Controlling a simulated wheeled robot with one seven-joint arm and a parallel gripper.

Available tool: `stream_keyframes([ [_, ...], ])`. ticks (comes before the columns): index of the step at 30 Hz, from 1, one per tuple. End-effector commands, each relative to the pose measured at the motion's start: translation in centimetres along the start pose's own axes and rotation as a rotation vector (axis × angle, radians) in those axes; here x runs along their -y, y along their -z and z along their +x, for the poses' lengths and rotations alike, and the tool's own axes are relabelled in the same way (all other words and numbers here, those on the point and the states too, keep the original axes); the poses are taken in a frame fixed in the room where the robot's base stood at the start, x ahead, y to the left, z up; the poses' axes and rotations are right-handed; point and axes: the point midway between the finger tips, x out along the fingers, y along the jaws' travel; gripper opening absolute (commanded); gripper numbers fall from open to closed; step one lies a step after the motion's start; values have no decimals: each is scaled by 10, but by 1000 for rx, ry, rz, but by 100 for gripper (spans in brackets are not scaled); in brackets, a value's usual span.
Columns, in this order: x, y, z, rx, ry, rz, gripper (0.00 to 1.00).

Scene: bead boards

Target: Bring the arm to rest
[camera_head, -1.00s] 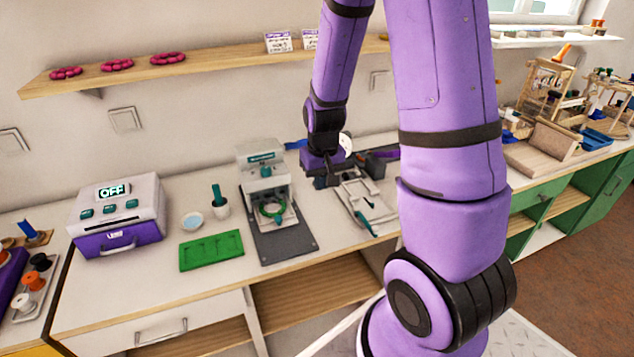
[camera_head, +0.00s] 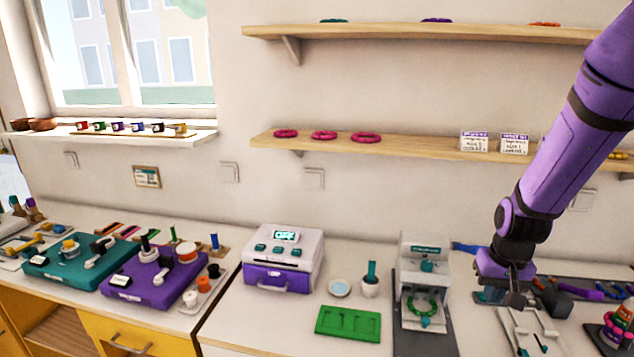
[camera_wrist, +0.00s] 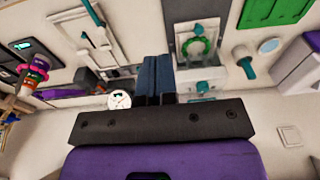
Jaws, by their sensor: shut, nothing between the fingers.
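My purple arm comes down from the upper right in the head view. My gripper (camera_head: 516,298) hangs over the counter, just right of a white press-like machine (camera_head: 425,272) with a green ring in it. Its fingers are shut and hold nothing. In the wrist view the two blue-grey fingers of my gripper (camera_wrist: 155,62) lie side by side, with the machine to their right. I cannot tell how far above the counter the fingertips are.
A white-and-purple box (camera_head: 284,262) reading OFF, a green tray (camera_head: 348,323) and a small dish (camera_head: 340,288) stand left of the machine. A white frame (camera_head: 530,335) lies below my gripper. Shelves (camera_head: 400,146) run along the wall. Purple and teal boards stand at left.

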Motion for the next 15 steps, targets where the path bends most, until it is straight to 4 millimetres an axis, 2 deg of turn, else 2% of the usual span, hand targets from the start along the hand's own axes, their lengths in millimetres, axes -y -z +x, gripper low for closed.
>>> stream_keyframes([
  [3, 11, -4, -35, -42, 16, -26, 0],
  [8, 24, -16, -83, -94, 34, -66, 0],
  [15, 39, -45, -147, -170, 55, -124, 0],
])
